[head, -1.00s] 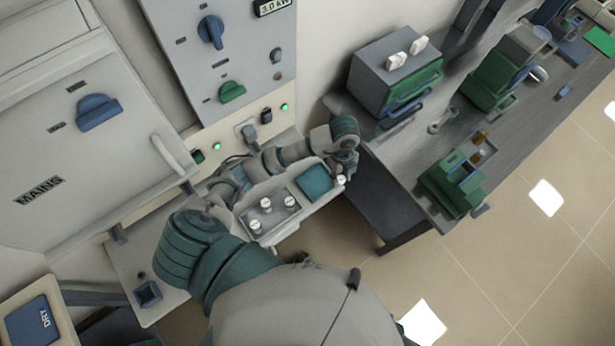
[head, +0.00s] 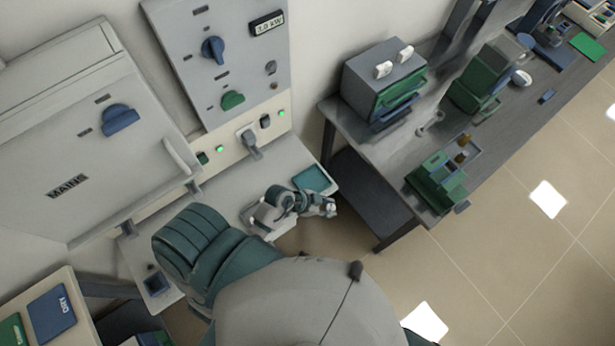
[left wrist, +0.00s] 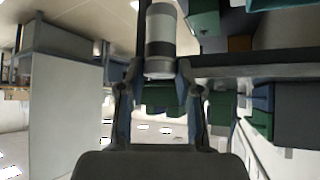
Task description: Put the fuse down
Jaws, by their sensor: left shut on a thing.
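The fuse (left wrist: 160,42), a pale cylinder with dark grey bands, stands between the fingers of my left gripper in the left wrist view. My left gripper (head: 328,208) is shut on it, at the front edge of the pale shelf beside the teal pad (head: 313,179) in the head view. The fuse is too small there to make out clearly. A pale tray (head: 262,218) lies left of the teal pad, and my forearm hides much of it and its contents. My right gripper is not in view.
A furnace control panel (head: 218,50) with blue and green knobs stands behind the shelf. A grey side table (head: 375,150) at the right carries a grey-green box (head: 385,80) and green equipment (head: 437,180). A gap with open floor lies between shelf and table.

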